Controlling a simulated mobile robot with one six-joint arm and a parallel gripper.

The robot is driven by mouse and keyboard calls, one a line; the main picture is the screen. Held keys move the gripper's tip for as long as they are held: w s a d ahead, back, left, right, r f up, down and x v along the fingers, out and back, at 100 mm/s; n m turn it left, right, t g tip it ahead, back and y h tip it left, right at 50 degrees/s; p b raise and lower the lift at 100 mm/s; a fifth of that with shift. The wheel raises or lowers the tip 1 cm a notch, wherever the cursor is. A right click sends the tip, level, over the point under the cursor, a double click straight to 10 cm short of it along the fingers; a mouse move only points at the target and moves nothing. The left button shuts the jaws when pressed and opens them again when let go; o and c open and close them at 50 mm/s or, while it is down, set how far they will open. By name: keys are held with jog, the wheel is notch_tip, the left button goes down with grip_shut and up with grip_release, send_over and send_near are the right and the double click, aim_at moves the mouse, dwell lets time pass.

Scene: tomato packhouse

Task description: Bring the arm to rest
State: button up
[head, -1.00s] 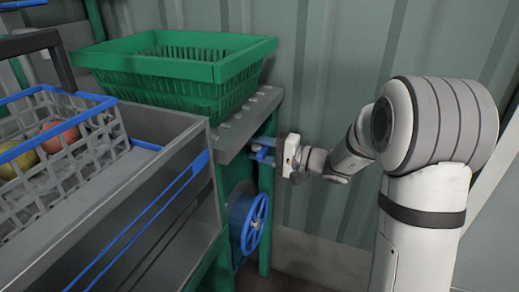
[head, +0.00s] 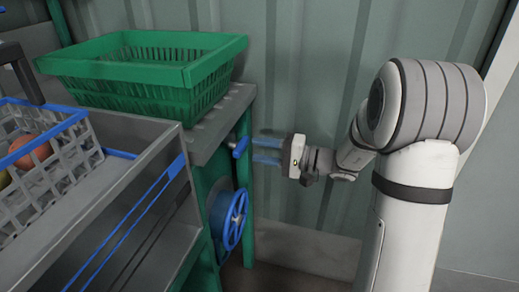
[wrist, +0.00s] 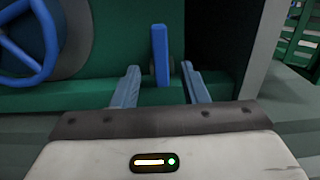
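My gripper (head: 257,147) is at the right end of the green-framed machine, its two blue fingers pointing left and spread apart. A blue lever (head: 240,147) on the machine's end stands just beyond the fingertips, with a small gap in the head view. In the wrist view my gripper (wrist: 160,72) shows its fingers on either side of the upright blue lever (wrist: 160,52), with nothing held. The arm reaches out from my white column at the right.
A blue handwheel (head: 229,218) sits below the lever. A green basket (head: 150,68) stands on the grey ledge above. A grey crate (head: 60,185) with tomatoes is at left. A corrugated wall (head: 310,70) is behind the arm. Floor below the gripper looks clear.

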jog(key=s+r+n+g+h+p, duration=0.3)
jog(key=s+r+g+h+p, duration=0.45)
jog(key=s+r+p, duration=1.05)
jog(key=s+d+r+t+h+p, duration=0.4)
jog(key=d+r+h+p, duration=0.5)
jog(key=p, duration=0.7)
notch_tip(320, 180, up, 4)
jog(key=shift+s+d+f+n, duration=0.2)
jog(key=shift+s+d+n, duration=0.2)
jog(key=shift+s+d, duration=0.5)
